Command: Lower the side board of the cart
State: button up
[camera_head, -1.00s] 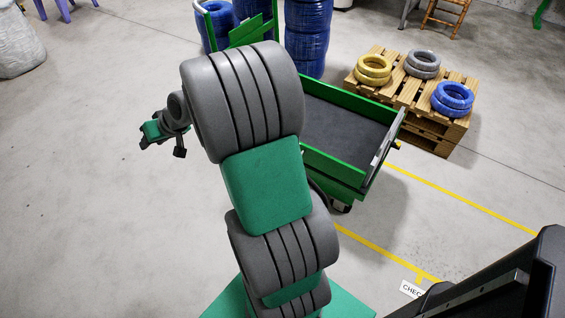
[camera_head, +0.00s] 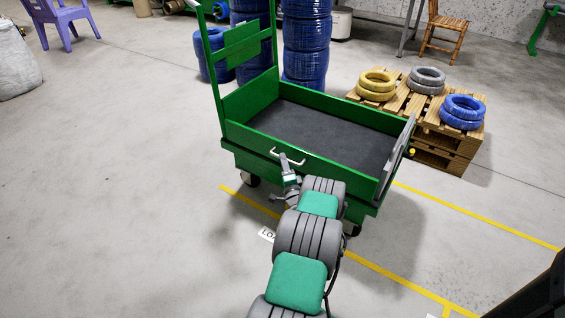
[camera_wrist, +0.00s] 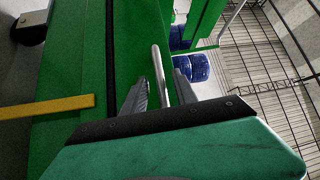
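The green cart (camera_head: 236,152) stands in the middle of the head view. Its near side board (camera_head: 250,140) is upright, with a pale metal handle (camera_head: 288,157) on its outer face. My gripper (camera_head: 287,178) is at this handle, on the near side of the board. In the wrist view, the handle bar (camera_wrist: 159,72) runs between the two grey fingers (camera_wrist: 160,88), which stand apart with gaps on both sides of it. The gripper looks open. Whether a finger touches the bar cannot be told.
A pallet (camera_head: 438,142) with yellow, grey and blue coils stands right of the cart. Stacks of blue coils (camera_head: 305,45) stand behind it. A grey-black panel (camera_head: 397,158) is at the cart's right end. The floor left of the cart is clear.

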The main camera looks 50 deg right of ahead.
jog(key=shift+x, duration=1.25)
grip_shut()
dwell(0.4)
